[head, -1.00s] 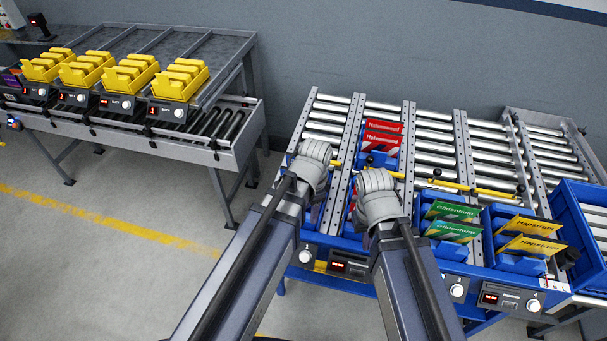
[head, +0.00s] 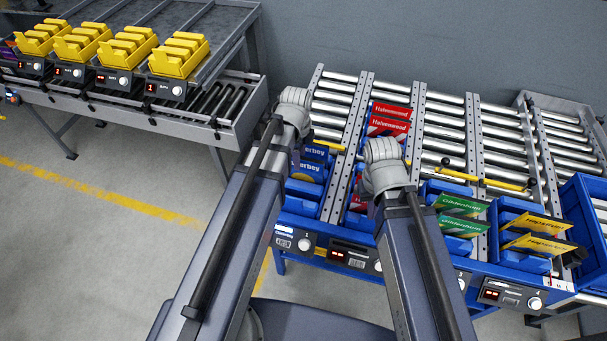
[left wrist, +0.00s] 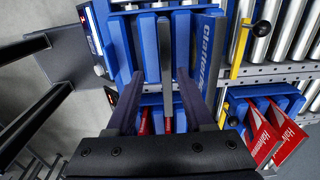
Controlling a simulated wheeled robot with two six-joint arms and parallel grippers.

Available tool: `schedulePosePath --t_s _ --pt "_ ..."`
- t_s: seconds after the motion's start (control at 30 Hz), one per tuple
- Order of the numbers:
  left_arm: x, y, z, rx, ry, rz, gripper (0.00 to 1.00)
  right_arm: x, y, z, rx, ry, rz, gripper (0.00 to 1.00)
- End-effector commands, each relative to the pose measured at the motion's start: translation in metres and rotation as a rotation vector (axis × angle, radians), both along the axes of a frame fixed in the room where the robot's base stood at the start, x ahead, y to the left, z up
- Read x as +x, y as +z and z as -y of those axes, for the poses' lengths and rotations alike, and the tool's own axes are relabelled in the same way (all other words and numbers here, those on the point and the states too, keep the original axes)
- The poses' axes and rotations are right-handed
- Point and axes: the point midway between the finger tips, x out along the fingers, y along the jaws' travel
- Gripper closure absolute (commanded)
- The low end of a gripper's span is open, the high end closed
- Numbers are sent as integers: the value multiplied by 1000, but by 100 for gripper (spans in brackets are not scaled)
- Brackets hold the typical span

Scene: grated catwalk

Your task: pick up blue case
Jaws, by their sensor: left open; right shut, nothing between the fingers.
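Blue cases with white lettering (head: 314,152) stand in the leftmost lane of the right-hand roller rack, partly hidden by my left wrist. My left gripper (head: 296,112) is over the left edge of that lane; its fingers are hidden in the head view. In the left wrist view its two dark fingers (left wrist: 151,50) are open, with blue and grey parts seen between them. A blue case with white letters (left wrist: 208,48) shows just right of the right finger; I cannot tell if they touch. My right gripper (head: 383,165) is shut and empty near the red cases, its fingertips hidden.
Red cases (head: 389,122), green cases (head: 460,215) and yellow cases (head: 535,235) stand in neighbouring lanes. Yellow bars (head: 460,175) cross the rollers. A blue bin (head: 585,215) is at right. A bench with yellow bins (head: 180,55) stands left, with clear floor between.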

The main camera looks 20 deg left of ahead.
Motion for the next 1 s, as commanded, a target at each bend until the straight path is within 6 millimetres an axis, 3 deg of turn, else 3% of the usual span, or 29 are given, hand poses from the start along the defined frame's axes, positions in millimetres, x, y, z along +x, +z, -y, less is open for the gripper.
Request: schedulePosePath --t_s 0.1,0.47,0.73,1.0 --pt "1 -10 -1 0 -8 1 48 0 -10 0 0 1 0 100" --pt "2 -15 -2 0 -14 2 48 0 -15 0 0 2 0 100" --pt "4 -38 -1 0 -14 2 48 0 -38 0 0 1 0 100" --pt "5 -41 0 0 -14 2 48 0 -41 0 0 1 0 100"
